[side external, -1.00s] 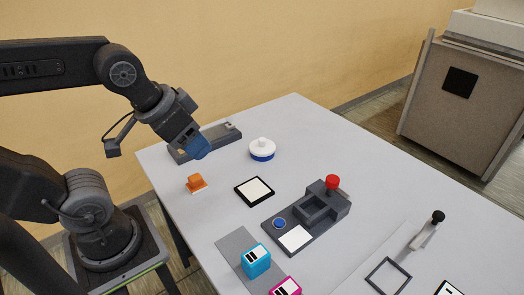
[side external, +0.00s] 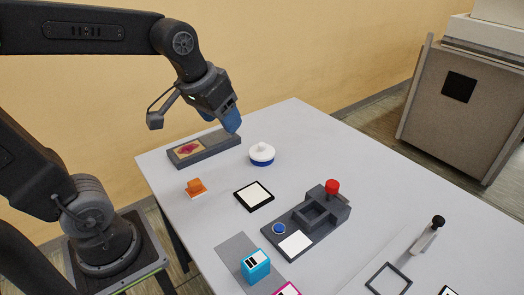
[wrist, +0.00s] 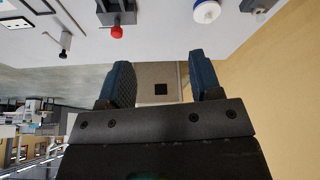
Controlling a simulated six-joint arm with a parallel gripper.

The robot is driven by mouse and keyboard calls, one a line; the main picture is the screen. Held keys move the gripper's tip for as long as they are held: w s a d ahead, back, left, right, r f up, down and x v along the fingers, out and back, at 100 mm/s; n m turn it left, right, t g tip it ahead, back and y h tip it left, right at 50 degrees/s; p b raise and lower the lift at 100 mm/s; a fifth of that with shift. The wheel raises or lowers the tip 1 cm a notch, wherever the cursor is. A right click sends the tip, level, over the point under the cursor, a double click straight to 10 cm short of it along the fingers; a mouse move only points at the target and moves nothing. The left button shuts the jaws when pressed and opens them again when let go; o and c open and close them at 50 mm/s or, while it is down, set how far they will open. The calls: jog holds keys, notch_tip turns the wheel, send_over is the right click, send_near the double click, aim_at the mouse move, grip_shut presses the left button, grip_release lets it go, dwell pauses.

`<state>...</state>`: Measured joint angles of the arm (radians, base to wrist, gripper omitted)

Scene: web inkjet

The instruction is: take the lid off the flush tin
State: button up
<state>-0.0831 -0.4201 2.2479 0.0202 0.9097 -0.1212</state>
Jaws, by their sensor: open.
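The flush tin (side external: 262,158) is a low round tin with a blue body. Its white lid (side external: 262,149) with a round knob sits on top. In the wrist view the tin (wrist: 207,12) shows at the top, right of centre. My gripper (side external: 232,118) is up and to the left of the tin in the side view, apart from it. In the wrist view the two blue fingers of my gripper (wrist: 158,75) are spread with nothing between them.
A grey tray (side external: 188,160) with a coloured picture lies behind, left of the tin. An orange block (side external: 196,186), a black-framed white pad (side external: 253,196) and a grey fixture with a red knob (side external: 332,186) stand nearer. A cyan cartridge (side external: 255,266) is at the front.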

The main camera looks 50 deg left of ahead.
jog(key=w+a+f+n+g, duration=0.3)
jog(key=w+a, duration=0.4)
jog(key=w, duration=0.6)
jog(key=n, duration=0.4)
send_near(262, 144)
jog(key=shift+y, duration=0.3)
jog(key=f, duration=0.5)
jog(key=shift+w+d, duration=0.2)
jog(key=shift+w, duration=0.05)
jog(key=shift+w+a+f, duration=0.15)
jog(key=shift+f, duration=0.7)
jog(key=shift+w+a+f, duration=0.2)
jog(key=shift+f, duration=0.65)
jog(key=shift+w+a+f, duration=0.15)
jog(key=shift+f, duration=0.7)
jog(key=c, duration=1)
jog(key=shift+r, duration=0.1)
